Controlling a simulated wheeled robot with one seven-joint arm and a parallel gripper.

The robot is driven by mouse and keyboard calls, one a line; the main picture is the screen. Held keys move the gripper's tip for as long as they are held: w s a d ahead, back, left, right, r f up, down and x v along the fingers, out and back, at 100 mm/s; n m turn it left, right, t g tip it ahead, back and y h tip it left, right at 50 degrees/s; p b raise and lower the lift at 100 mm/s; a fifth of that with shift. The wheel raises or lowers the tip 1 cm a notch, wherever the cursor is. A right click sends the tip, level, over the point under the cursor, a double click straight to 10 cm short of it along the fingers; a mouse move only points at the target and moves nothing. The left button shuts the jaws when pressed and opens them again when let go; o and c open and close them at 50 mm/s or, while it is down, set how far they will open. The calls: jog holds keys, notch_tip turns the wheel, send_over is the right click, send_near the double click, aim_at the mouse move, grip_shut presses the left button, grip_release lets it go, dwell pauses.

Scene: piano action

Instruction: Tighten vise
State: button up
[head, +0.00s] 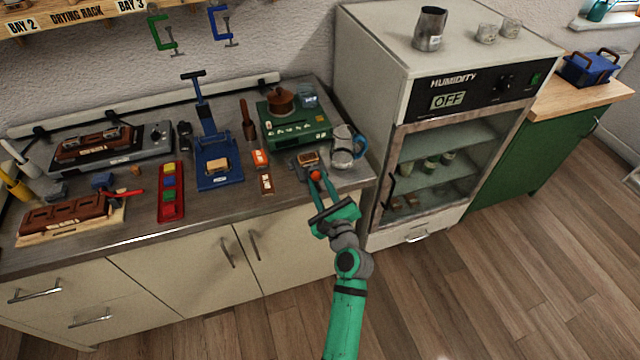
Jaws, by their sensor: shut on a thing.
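The vise (299,169) is a small grey device near the front right edge of the steel counter. A brown block with a light top (308,158) sits in it. An orange-red knob (315,174) is on its front side. My green gripper (316,177) reaches in from the front, with its fingertips at the knob and shut on it. The fingers partly cover the knob and the front of the vise. I cannot tell how tightly the vise jaws press the block.
A glass jug with a blue handle (345,148) stands close right of the vise. A green device (293,123) is behind, a blue press (217,172) further left. The humidity cabinet (440,130) rises at the right.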

jog(key=shift+d+f, duration=0.1)
jog(key=o, duration=1.1)
jog(key=shift+c, duration=0.2)
jog(key=shift+s, duration=0.15)
jog(key=v, duration=1)
jog(key=shift+s, duration=0.3)
jog(key=shift+d, duration=0.1)
